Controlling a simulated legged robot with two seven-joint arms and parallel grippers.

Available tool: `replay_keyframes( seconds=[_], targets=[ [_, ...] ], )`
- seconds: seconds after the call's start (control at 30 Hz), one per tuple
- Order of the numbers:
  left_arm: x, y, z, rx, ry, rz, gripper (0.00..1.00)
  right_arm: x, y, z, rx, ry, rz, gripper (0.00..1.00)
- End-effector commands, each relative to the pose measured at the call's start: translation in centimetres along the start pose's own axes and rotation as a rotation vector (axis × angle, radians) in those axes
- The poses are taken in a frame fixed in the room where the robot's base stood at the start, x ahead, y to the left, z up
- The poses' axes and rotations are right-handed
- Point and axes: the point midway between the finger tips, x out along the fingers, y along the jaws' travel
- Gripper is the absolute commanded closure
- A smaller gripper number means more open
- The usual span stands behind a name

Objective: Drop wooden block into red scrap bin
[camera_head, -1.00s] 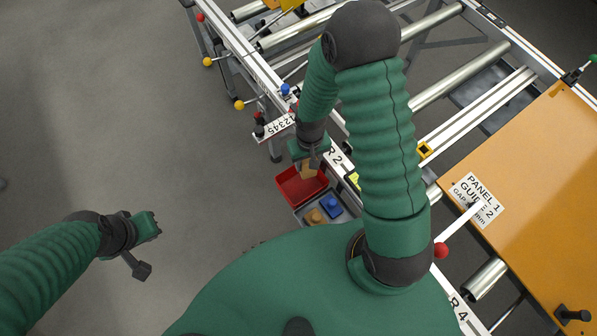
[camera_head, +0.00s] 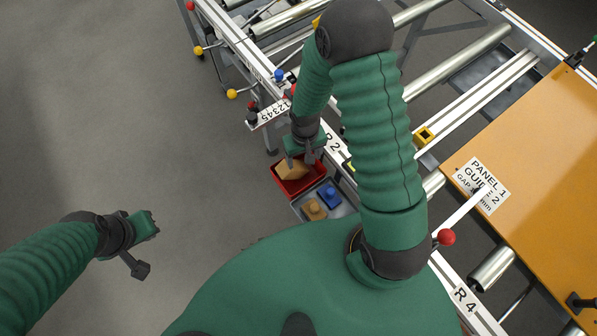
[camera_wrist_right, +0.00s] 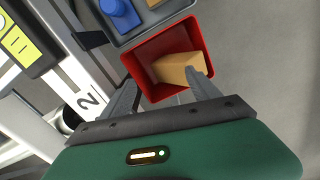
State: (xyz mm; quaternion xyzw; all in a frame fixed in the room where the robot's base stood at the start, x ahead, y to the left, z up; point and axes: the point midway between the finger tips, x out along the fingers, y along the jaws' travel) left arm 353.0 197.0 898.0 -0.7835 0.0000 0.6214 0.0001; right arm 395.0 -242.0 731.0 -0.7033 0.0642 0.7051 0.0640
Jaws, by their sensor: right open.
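The wooden block (camera_head: 292,170) is tan and lies tilted within the red scrap bin (camera_head: 299,189). In the right wrist view the block (camera_wrist_right: 178,68) is inside the bin's red walls (camera_wrist_right: 207,40), near one finger; I cannot tell if they touch. My right gripper (camera_head: 302,159) is open just above the bin. In the right wrist view its fingers (camera_wrist_right: 160,86) are spread, with the bin beyond them. My left gripper (camera_head: 147,228) is over bare floor at the left, far from the bin; its jaw state is unclear.
A grey tray (camera_head: 346,207) with a blue piece (camera_head: 329,197) and a tan piece (camera_head: 314,210) sits beside the bin. The roller frame and orange panel (camera_head: 540,170) fill the right. Floor at left is clear.

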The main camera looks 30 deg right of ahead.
Motion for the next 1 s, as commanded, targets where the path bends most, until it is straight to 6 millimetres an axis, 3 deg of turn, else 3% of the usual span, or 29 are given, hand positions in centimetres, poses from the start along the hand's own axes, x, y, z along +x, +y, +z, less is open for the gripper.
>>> replay_keyframes(
  seconds=[0.17,0.27,0.7,0.83,1.0],
  targets=[
    [-0.1,0.0,0.0,0.0,0.0,0.0,1.0,-0.3,0.0,0.0,0.0,0.001,0.0,0.29],
    [-0.4,0.0,-0.1,0.0,0.0,0.0,1.0,-1.6,0.0,-0.1,0.0,0.004,0.0,0.29],
    [-2.6,0.0,-0.6,0.0,0.0,0.0,1.0,-13.8,0.0,-0.2,0.0,0.003,0.0,0.29],
    [-2.9,0.0,-0.7,0.0,0.0,0.0,1.0,-15.9,0.0,-0.2,0.0,0.001,0.0,0.29],
    [-2.9,0.0,-0.7,0.0,0.0,0.0,1.0,-16.8,0.0,-0.2,0.0,-0.002,0.0,0.29]
  ],
)
